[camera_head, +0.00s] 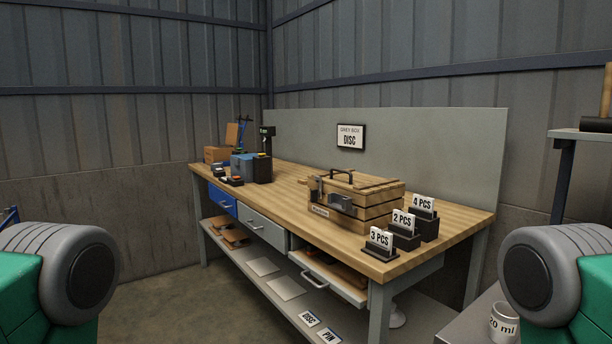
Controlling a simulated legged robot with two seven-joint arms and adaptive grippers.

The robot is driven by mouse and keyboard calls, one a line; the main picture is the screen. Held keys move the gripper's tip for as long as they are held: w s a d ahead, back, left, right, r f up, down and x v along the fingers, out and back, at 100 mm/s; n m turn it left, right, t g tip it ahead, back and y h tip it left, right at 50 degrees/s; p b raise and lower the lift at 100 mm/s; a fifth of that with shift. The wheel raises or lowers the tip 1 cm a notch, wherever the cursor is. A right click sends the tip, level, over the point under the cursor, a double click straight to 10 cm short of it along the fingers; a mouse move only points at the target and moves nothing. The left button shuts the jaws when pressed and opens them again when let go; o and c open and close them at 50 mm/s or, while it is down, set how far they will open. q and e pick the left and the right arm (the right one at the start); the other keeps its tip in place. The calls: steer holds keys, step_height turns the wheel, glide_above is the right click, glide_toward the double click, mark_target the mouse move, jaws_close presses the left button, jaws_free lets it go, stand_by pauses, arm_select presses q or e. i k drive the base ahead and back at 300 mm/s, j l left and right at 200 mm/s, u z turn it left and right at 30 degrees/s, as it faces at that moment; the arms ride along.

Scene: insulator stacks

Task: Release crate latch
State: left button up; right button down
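A wooden crate (366,203) with a closed lid and a dark handle on top stands on the right half of the wooden workbench (290,196). A grey metal latch (341,201) shows on the crate's front side. It looks fastened, but it is too small to be sure. Parts of my two arms, green and grey, show at the lower left and lower right edges, well apart from the crate. Neither gripper shows in the view.
Card stands marked "3 PCS" (380,242), "2 PCS" (404,229) and "4 PCS" (424,212) stand right of the crate. A blue box (245,167) and small devices stand at the far left. One drawer (332,277) is partly open below the front edge. A "20 ml" cup (503,322) stands lower right.

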mark_target(315, 195)
steer(key=i+j+z, duration=0.1)
steer(key=i+j, duration=0.15)
steer(key=j, duration=0.15)
steer(key=i+j+z, duration=0.1)
steer(key=i+j, duration=0.15)
steer(key=j, duration=0.2)
steer(key=i+j+z, duration=0.1)
steer(key=j, duration=0.35)
steer(key=i+j+z, duration=0.1)
steer(key=i+j, duration=0.2)
steer(key=j, duration=0.2)
steer(key=i+j, duration=0.2)
steer(key=j, duration=0.25)
steer(key=i+j+z, duration=0.15)
steer(key=j, duration=0.35)
steer(key=i+j+z, duration=0.1)
steer(key=j, duration=0.4)
steer(key=i+j+z, duration=0.1)
steer(key=i+j, duration=0.15)
steer(key=j, duration=0.3)
